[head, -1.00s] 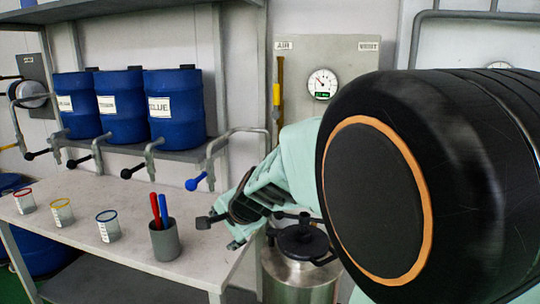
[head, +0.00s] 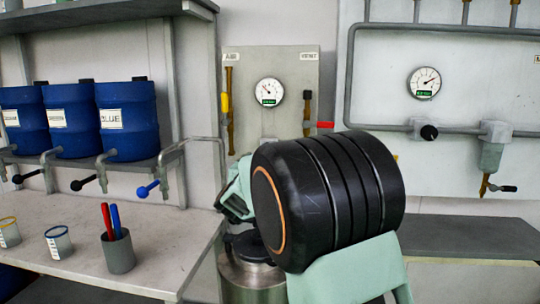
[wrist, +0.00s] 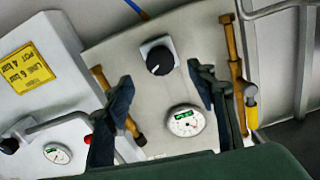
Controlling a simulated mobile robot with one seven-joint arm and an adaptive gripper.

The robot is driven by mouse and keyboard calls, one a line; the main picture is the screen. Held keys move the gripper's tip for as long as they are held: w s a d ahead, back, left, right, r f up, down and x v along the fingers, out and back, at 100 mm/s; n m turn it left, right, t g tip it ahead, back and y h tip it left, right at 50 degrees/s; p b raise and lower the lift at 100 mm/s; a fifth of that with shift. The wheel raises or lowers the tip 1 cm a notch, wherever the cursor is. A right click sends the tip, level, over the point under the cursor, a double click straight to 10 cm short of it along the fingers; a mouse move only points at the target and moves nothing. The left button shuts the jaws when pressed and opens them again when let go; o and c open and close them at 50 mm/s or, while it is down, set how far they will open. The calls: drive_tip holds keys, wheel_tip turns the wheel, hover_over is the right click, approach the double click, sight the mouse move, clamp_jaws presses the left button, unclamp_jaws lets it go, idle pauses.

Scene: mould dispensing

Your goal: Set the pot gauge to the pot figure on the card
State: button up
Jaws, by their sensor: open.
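The pot gauge (head: 269,91) is a white dial with a green readout on a grey panel; its figure is too small to read. It also shows in the wrist view (wrist: 185,121). A black knob (wrist: 158,58) on a square plate sits on the same panel. The yellow card (wrist: 27,68) is on the neighbouring panel; its small print seems to give a 4 bar and a 6 bar line, but I cannot read it surely. My gripper (wrist: 160,92) is open and empty, its fingers apart, facing the panel between knob and gauge. In the head view my arm partly hides it.
The right panel has another gauge (head: 424,83) and knob (head: 429,132). A steel pot (head: 252,279) stands below my arm. A bench (head: 150,250) with cups is left.

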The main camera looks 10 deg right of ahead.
drive_tip(key=x, duration=0.8)
drive_tip(key=shift+w, duration=0.3)
drive_tip(key=shift+d, duration=0.1)
drive_tip(key=shift+c, duration=0.4)
drive_tip(key=shift+f, duration=0.1)
drive_tip(key=c, duration=1)
drive_tip(key=shift+c, duration=0.2)
drive_tip(key=shift+m, duration=0.3)
drive_tip(key=shift+m+b, duration=1.2)
drive_tip(key=shift+m, duration=2.2)
